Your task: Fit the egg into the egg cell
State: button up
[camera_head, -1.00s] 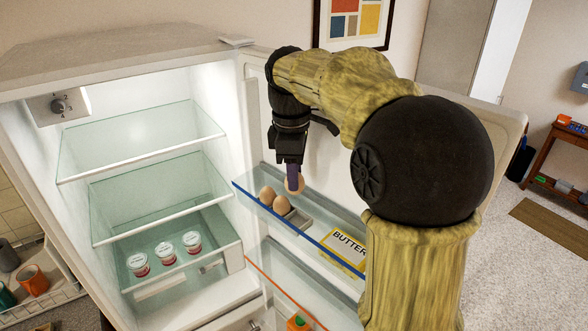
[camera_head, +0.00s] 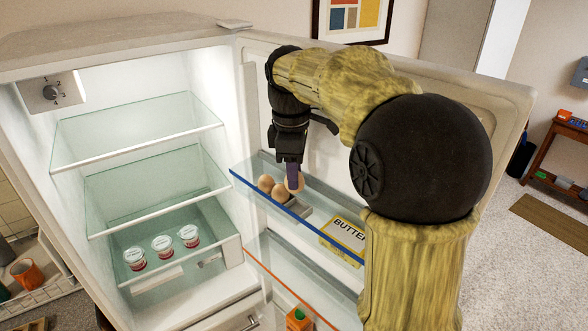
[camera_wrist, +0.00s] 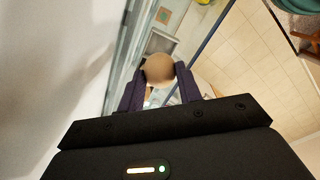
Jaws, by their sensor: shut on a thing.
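My gripper (camera_head: 292,182) is shut on a brown egg (camera_head: 299,182), over the upper door shelf of the open fridge. In the wrist view the egg (camera_wrist: 159,68) sits between the two dark fingers of my gripper (camera_wrist: 160,80). Two more brown eggs, one at the left (camera_head: 266,183) and one beside it (camera_head: 279,191), sit in a grey egg tray (camera_head: 297,211) on that shelf. The held egg is right next to them, at the back of the tray. The cell under it is hidden, and I cannot tell whether the egg touches the tray.
A butter box (camera_head: 343,235) stands to the right on the same door shelf, behind the blue-edged front (camera_head: 320,235). Several yogurt cups (camera_head: 162,246) stand inside the fridge at the left.

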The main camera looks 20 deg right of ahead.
aim_at(296, 192)
jog(key=shift+w+d+f+b, duration=0.1)
jog(key=shift+f+b, duration=0.8)
jog(key=shift+f, duration=0.5)
jog(key=shift+d+f+b, duration=0.1)
jog(key=shift+f+b, duration=0.8)
jog(key=shift+f, duration=0.45)
jog(key=shift+r, duration=0.1)
jog(key=shift+f, duration=0.45)
dwell(0.8)
jog(key=o, duration=0.8)
jog(key=shift+r, duration=0.1)
notch_tip(296, 192, up, 17)
jog(key=shift+s+a, duration=0.3)
jog(key=shift+a, duration=0.15)
